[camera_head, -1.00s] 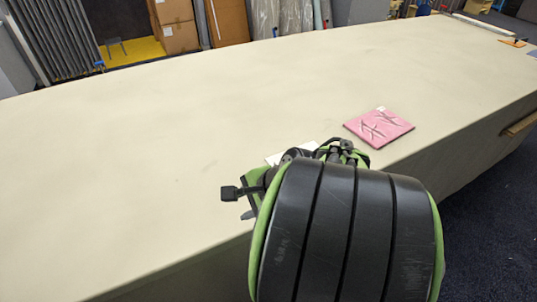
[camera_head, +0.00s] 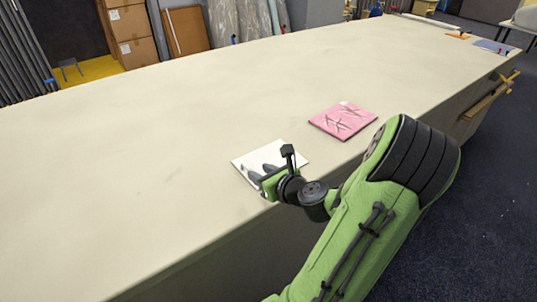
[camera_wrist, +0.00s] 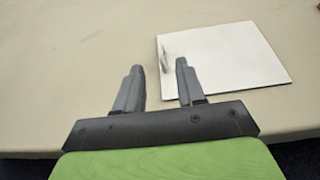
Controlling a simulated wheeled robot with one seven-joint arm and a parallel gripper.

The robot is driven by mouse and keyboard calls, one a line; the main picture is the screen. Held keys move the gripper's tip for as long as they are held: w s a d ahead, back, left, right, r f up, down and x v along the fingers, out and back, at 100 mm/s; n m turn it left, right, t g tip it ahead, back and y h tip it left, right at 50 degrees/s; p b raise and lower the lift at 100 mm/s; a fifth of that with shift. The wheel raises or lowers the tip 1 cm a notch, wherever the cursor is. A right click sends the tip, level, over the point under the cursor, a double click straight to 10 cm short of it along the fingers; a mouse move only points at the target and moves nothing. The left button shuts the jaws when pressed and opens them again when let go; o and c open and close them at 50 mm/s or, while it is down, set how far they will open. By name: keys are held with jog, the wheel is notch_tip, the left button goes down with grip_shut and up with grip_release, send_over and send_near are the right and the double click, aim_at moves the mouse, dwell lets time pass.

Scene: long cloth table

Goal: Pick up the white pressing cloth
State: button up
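The white pressing cloth (camera_head: 286,156) lies flat and square near the front edge of the table, partly hidden behind my gripper in the head view. In the wrist view the cloth (camera_wrist: 232,58) lies ahead and to the right. My gripper (camera_head: 259,174) is over the near left part of the cloth in the head view. In the wrist view my gripper (camera_wrist: 158,75) has its two fingers apart with nothing between them. The right fingertip overlaps the cloth's left edge; the left one is over bare table. I cannot tell how high the fingers are.
A pink folded cloth (camera_head: 343,120) lies on the table (camera_head: 130,150) just right of the white one. The table left of the white cloth is bare. An orange item (camera_head: 459,36) and a blue flat item (camera_head: 493,46) lie at the far right end. Boxes stand behind.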

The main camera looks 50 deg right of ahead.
aim_at(247, 168)
jog(key=x, duration=0.8)
jog(key=shift+w+f, duration=0.1)
jog(key=shift+f, duration=0.25)
jog(key=shift+r, duration=0.1)
jog(key=shift+c, duration=0.3)
grip_shut()
